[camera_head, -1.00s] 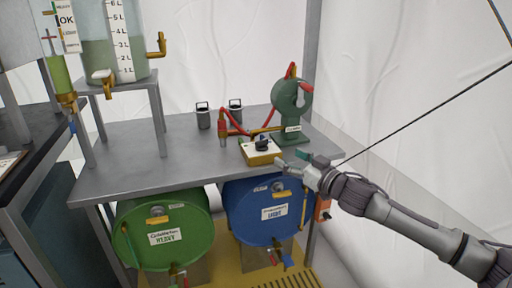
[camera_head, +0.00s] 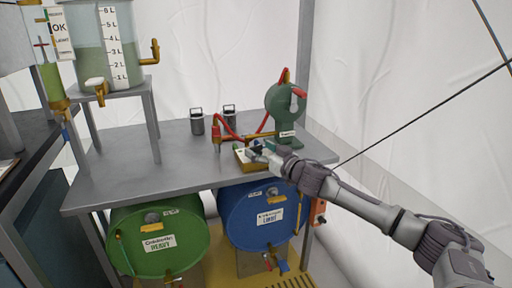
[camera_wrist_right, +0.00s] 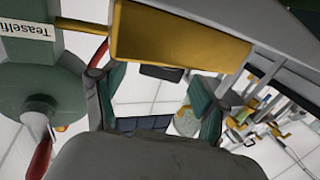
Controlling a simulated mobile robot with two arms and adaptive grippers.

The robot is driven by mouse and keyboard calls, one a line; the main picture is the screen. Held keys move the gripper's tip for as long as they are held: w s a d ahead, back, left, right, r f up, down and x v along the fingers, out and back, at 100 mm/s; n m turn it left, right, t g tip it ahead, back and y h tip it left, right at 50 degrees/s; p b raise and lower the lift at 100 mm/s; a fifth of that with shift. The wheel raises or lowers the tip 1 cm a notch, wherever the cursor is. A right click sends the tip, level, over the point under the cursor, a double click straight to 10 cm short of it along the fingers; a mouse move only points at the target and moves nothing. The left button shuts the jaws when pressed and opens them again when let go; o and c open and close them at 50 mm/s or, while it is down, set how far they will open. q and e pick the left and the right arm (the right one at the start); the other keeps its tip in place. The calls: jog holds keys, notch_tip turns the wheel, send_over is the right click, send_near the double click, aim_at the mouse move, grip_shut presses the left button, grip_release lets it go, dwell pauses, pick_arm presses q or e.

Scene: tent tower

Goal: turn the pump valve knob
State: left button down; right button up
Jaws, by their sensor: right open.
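The pump valve box (camera_head: 243,158), yellow with a pale top, sits on the grey table near its front right edge. My right gripper (camera_head: 259,148) is at the box and covers most of its top, so the black knob is largely hidden in the head view. In the right wrist view the yellow side of the box (camera_wrist_right: 180,36) fills the top. The two dark green fingers of my right gripper (camera_wrist_right: 158,98) are spread apart. A dark piece (camera_wrist_right: 162,73) shows between them; I cannot tell whether it is the knob. My left gripper is not in view.
The green pump (camera_head: 285,105) with red handles stands close behind the box; its body also shows in the right wrist view (camera_wrist_right: 40,75). A red hose (camera_head: 228,127) curves behind the box. Green (camera_head: 160,240) and blue (camera_head: 255,215) drums lie below the table (camera_head: 130,165).

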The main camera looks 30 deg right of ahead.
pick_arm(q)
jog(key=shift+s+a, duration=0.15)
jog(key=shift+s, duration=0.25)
pick_arm(e)
jog(key=shift+w+a, duration=0.15)
jog(key=shift+w, duration=0.95)
jog(key=shift+c, duration=0.2)
jog(key=c, duration=1.1)
